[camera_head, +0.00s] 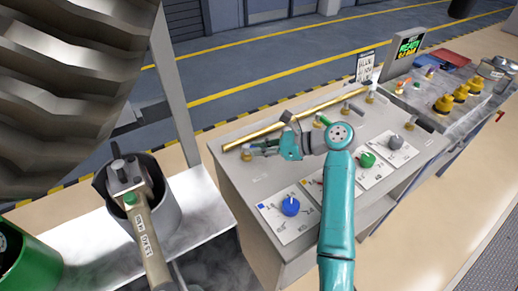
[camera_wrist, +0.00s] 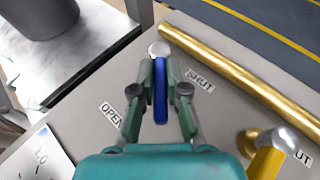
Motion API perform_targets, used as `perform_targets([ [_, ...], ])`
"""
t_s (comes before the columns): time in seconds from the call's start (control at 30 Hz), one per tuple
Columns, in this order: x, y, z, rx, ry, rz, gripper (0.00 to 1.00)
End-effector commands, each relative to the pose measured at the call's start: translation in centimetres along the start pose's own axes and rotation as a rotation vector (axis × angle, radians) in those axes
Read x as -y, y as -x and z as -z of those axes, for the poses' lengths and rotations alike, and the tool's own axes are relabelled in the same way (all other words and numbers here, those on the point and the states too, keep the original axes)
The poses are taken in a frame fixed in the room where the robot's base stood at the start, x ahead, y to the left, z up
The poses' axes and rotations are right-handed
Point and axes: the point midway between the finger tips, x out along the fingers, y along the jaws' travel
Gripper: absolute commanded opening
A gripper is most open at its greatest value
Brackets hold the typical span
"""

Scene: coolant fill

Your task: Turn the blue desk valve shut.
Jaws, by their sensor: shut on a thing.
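The blue desk valve's lever (camera_wrist: 160,98) is between my gripper's fingers in the wrist view. Its round pale metal hub (camera_wrist: 159,49) shows just past the fingertips. My gripper (camera_wrist: 160,80) is shut on the lever, one finger on each side. An OPEN label (camera_wrist: 111,116) lies to the left of the lever and a SHUT label (camera_wrist: 201,80) to its right; the lever lies between them. In the head view my gripper (camera_head: 264,149) is at the left end of the grey desk (camera_head: 262,178), and the lever is mostly hidden there.
A brass pipe (camera_wrist: 245,75) runs close behind the valve. A yellow valve (camera_wrist: 266,158) stands to the right. A blue knob (camera_head: 290,206), green knob (camera_head: 366,159) and grey knob (camera_head: 396,142) sit on white cards toward the desk's front. A bucket (camera_head: 150,205) stands at left.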

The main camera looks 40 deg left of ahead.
Motion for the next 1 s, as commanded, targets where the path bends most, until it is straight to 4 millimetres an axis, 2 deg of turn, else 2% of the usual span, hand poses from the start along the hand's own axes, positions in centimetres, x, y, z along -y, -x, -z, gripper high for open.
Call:
perform_targets([
  [0.43,0.0,0.0,0.1,0.002,0.016,-0.038,0.00],
  [0.47,0.0,0.0,0.1,0.002,0.016,-0.037,0.21],
  [0.53,0.0,0.0,0.1,0.002,0.016,-0.037,0.38],
  [0.87,0.0,0.2,0.0,0.001,0.016,-0.037,0.39],
  [1.0,0.1,1.4,0.0,0.002,0.015,-0.035,0.39],
])
